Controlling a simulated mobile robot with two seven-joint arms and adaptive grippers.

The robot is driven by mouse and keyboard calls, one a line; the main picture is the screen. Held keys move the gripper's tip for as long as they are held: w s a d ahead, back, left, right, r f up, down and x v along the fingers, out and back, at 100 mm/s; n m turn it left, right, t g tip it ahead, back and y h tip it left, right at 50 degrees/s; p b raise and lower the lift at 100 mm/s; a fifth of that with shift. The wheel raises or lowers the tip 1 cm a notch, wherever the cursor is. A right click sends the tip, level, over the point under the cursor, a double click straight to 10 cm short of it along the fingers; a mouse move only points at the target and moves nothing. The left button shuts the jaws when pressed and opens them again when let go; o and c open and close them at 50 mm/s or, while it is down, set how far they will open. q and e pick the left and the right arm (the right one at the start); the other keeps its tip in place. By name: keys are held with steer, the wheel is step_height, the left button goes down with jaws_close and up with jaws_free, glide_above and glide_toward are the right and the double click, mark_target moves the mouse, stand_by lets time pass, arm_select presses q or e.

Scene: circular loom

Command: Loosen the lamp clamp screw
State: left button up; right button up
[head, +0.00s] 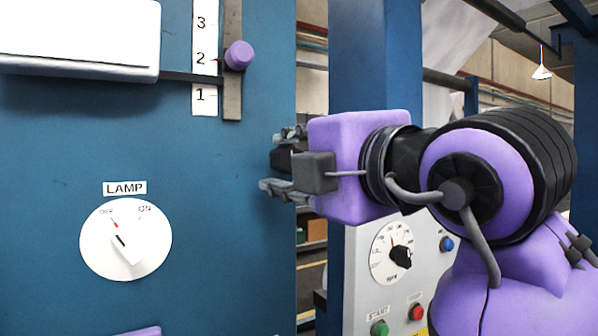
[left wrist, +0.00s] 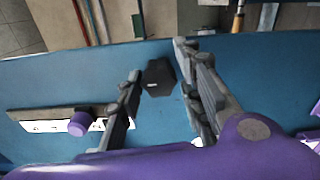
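A dark, blocky knob (left wrist: 159,77), which looks like the clamp screw, stands at the edge of the blue panel in the left wrist view. My left gripper (left wrist: 165,88) is open, with one finger on each side of this knob. A narrow gap shows on both sides, and I cannot tell whether either finger touches it. In the head view my left gripper (head: 270,160) is at the panel's right edge, its fingers spread and pointing left. I cannot make out the knob clearly there. My right gripper is not in view.
The blue panel (head: 60,160) carries a white LAMP dial (head: 125,240) and a purple slider knob (head: 239,55) beside a 1-2-3 scale (head: 205,75). A white box (head: 75,35) juts out at upper left. A grey control panel (head: 365,275) with buttons stands behind my arm.

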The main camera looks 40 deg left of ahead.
arm_select(q)
steer(key=shift+o, duration=1.3)
steer(key=shift+f, duration=0.2)
steer(key=shift+o, duration=0.6)
steer(key=shift+a+r, duration=0.1)
steer(key=v, duration=0.7)
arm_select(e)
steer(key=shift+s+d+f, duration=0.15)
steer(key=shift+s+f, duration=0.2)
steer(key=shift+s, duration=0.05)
arm_select(q)
steer(key=shift+r, duration=0.15)
